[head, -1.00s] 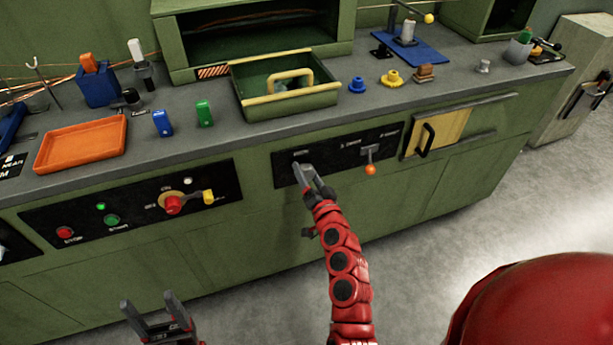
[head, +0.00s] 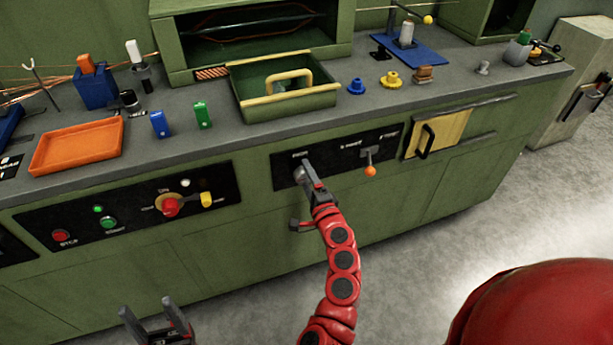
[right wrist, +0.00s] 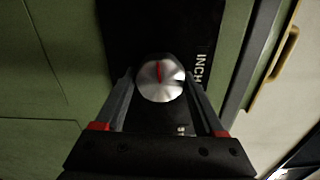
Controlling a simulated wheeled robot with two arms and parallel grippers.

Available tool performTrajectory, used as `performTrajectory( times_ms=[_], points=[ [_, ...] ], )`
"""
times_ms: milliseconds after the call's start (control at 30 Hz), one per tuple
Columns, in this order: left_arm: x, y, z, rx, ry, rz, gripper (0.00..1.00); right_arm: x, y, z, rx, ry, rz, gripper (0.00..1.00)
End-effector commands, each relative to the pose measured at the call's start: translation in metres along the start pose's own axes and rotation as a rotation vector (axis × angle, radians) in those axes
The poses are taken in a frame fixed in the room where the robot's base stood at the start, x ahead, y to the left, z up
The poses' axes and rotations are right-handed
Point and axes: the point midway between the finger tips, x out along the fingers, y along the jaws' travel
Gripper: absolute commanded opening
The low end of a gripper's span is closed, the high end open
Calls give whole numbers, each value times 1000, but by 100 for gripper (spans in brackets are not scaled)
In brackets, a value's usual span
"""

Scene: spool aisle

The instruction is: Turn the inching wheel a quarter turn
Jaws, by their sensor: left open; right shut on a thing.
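The inching wheel is a round silver knob with a red mark (right wrist: 160,82), seen in the right wrist view on a black panel lettered "INCH". The red mark points nearly straight up in that view. My right gripper (right wrist: 160,90) is shut on the wheel, one finger on each side of it. In the head view my right gripper (head: 308,175) is at the left part of the black panel (head: 345,158) and largely hides the wheel. My left gripper (head: 155,318) is open and empty at the bottom left, away from the bench front.
An orange-tipped lever (head: 369,165) is on the same panel, right of my right gripper. A yellow door with a black handle (head: 438,133) is further right. A panel with a red knob (head: 170,206) and buttons is left. A green tray (head: 285,90) sits above.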

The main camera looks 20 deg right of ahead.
Motion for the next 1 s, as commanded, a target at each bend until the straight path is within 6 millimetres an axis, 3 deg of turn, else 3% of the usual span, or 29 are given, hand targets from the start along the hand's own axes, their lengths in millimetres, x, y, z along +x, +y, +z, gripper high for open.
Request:
performTrajectory(
  times_ms=[400,967,1000],
  points=[
    [1,0,0,0,0,0,66,0,1,-1,191,3,1,16],
    [1,0,0,0,0,0,66,0,2,0,218,2,1,16],
    [1,0,0,0,0,0,66,0,2,0,218,2,2,76]
  ],
)
